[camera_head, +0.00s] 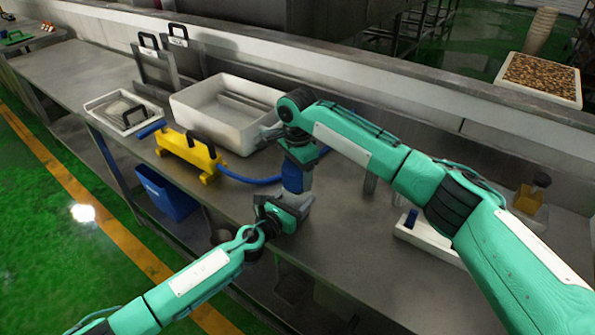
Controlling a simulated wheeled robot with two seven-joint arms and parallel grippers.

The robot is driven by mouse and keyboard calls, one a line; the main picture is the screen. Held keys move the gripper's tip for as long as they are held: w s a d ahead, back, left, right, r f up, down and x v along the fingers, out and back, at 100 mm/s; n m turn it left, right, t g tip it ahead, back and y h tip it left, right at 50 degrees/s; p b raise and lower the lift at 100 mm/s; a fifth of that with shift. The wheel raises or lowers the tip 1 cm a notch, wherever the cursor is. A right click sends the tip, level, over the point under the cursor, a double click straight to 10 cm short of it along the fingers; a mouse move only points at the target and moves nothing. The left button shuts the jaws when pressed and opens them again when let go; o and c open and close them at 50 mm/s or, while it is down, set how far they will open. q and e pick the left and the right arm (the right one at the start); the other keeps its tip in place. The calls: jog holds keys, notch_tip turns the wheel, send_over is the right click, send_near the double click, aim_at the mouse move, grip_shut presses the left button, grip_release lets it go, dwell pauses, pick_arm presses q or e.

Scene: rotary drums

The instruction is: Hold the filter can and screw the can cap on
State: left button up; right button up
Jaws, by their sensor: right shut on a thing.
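The filter can (292,178) is a blue upright cylinder near the front edge of the grey bench, between my two grippers. My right gripper (298,153) points down at its top end and is shut; the can cap is hidden in its jaws, so its fit on the can cannot be seen. My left gripper (294,203) comes from the lower left and is at the can's lower part. Its fingertips are partly hidden, and I cannot tell how far its jaws are closed.
A yellow device (190,152) with a blue hose stands left of the can. Behind it are a large white tray (225,112) and a smaller tray (95,103). A white box (425,238) lies under my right arm. An amber bottle (530,198) stands at right.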

jog(key=shift+f, duration=0.35)
pick_arm(q)
grip_shut()
pick_arm(e)
jog(key=m, duration=0.5)
jog(key=shift+s, duration=0.1)
jog(key=m, duration=0.4)
jog(key=shift+a, duration=0.1)
jog(key=m, duration=0.4)
jog(key=shift+s+a, duration=0.1)
pick_arm(q)
jog(key=shift+f, duration=0.1)
pick_arm(e)
jog(key=shift+m, duration=1.7)
jog(key=shift+d, duration=0.2)
